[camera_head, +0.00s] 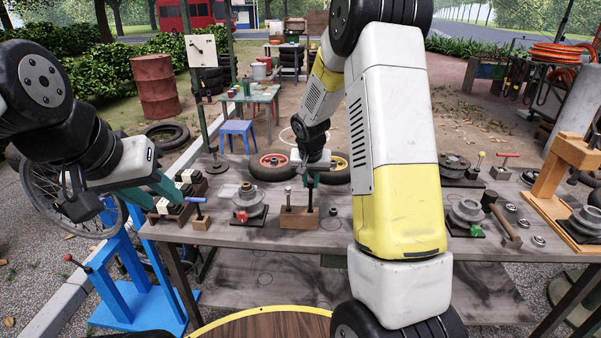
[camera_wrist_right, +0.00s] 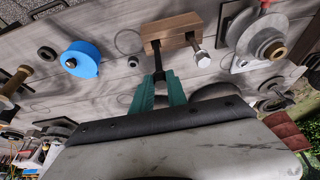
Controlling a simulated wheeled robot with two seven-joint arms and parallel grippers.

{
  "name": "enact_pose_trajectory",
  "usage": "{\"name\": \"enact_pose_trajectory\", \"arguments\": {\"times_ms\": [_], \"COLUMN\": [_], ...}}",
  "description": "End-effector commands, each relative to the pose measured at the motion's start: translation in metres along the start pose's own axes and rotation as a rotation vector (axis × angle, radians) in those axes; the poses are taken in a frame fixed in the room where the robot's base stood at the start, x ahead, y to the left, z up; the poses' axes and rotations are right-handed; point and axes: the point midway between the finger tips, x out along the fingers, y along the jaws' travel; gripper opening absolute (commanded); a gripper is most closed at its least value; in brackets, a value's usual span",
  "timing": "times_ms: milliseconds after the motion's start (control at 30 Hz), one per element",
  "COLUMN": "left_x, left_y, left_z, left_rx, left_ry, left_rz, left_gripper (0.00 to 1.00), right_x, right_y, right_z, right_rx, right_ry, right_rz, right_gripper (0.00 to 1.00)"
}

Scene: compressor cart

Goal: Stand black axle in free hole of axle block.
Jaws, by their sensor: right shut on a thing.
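The wooden axle block (camera_head: 298,219) stands near the front edge of the grey table; it also shows in the right wrist view (camera_wrist_right: 178,27). A silver axle (camera_head: 289,196) stands upright in its left hole in the head view. My right gripper (camera_head: 310,182) is shut on the black axle (camera_head: 310,198), upright at the block's right side. In the right wrist view the black axle (camera_wrist_right: 157,62) runs from the green fingers to the block. I cannot tell how deep its lower end sits. My left gripper (camera_head: 158,192) is open and empty at the table's left end.
A flanged metal part (camera_head: 248,205) stands left of the block. A blue-handled tool on a small wood block (camera_head: 201,222) is further left. A small dark nut (camera_head: 333,211) lies right of the block. Wheels (camera_head: 272,166) lie behind. My right arm hides the table's middle right.

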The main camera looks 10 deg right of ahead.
Motion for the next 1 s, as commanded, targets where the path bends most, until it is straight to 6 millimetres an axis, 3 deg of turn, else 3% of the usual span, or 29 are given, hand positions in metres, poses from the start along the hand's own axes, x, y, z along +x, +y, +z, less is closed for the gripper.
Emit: {"name": "enact_pose_trajectory", "arguments": {"times_ms": [1000], "left_x": [0.0], "left_y": [0.0], "left_z": [0.0], "left_rx": [0.0], "left_ry": [0.0], "left_rz": [0.0], "left_gripper": [0.36], "right_x": [0.023], "right_y": [0.0], "right_z": [0.009], "right_rx": [0.0], "right_ry": [0.001], "right_rz": [-0.001], "right_gripper": [0.0]}}
